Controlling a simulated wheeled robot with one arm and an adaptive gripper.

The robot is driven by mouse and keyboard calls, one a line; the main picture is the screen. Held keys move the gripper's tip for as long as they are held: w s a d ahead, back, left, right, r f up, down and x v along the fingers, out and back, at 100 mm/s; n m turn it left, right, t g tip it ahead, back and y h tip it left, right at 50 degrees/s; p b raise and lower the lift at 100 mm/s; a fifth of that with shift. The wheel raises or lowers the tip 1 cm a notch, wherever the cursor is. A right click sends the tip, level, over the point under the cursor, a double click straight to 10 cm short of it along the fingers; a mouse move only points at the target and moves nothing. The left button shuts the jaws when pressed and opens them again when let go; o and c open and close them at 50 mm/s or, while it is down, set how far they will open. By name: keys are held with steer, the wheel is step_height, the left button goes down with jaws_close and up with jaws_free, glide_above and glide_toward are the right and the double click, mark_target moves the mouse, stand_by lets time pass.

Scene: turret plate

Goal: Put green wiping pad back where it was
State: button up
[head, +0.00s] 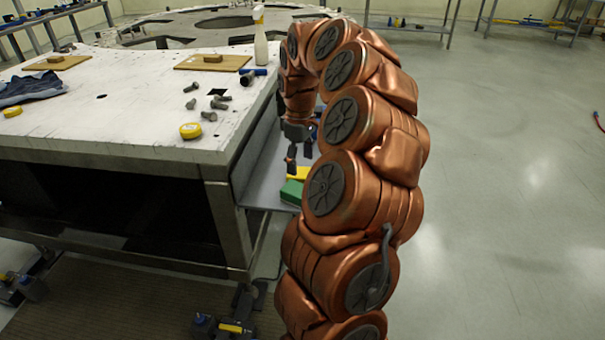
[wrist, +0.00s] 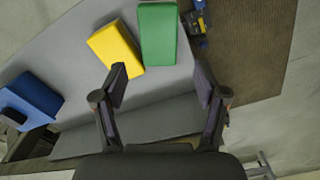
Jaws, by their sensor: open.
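The green wiping pad (wrist: 158,33) lies on a grey shelf (wrist: 70,65) in the wrist view, just beyond my fingertips and close to the shelf's edge. In the head view the green pad (head: 291,192) shows at the side of the white table, partly hidden by my arm. My gripper (wrist: 162,80) is open with nothing between its fingers. In the head view my gripper (head: 298,160) hangs over the shelf, above the pads. A yellow pad (wrist: 116,48) lies beside the green pad, on its left, and one finger overlaps its lower part in the picture.
A blue pad (wrist: 30,98) lies farther left on the shelf. The white table (head: 110,110) holds bolts (head: 209,115), a yellow tape roll (head: 190,130) and a spray bottle (head: 260,35). Open floor (head: 500,180) lies to the right.

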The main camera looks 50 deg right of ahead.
steer(key=shift+w+r, duration=0.1)
steer(key=shift+r, duration=0.5)
steer(key=s+a+r+n, duration=0.1)
steer(key=s+a, duration=0.2)
steer(key=a, duration=0.9)
steer(key=s+a+r, duration=0.2)
steer(key=s+a, duration=0.1)
steer(key=a, duration=0.8)
steer(key=s+a+f+m+g, duration=0.1)
steer(key=s+a+f, duration=0.2)
steer(key=s, duration=0.6)
steer(key=s+a+f+m+g, duration=0.1)
steer(key=s+a+f+m, duration=0.1)
steer(key=s+a, duration=0.4)
steer(key=s+f, duration=0.1)
steer(key=s, duration=0.2)
steer(key=shift+a+f, duration=0.15)
steer(key=shift+a, duration=0.1)
step_height(320, 180, up, 11)
steer(key=p, duration=1)
steer(key=shift+s, duration=0.15)
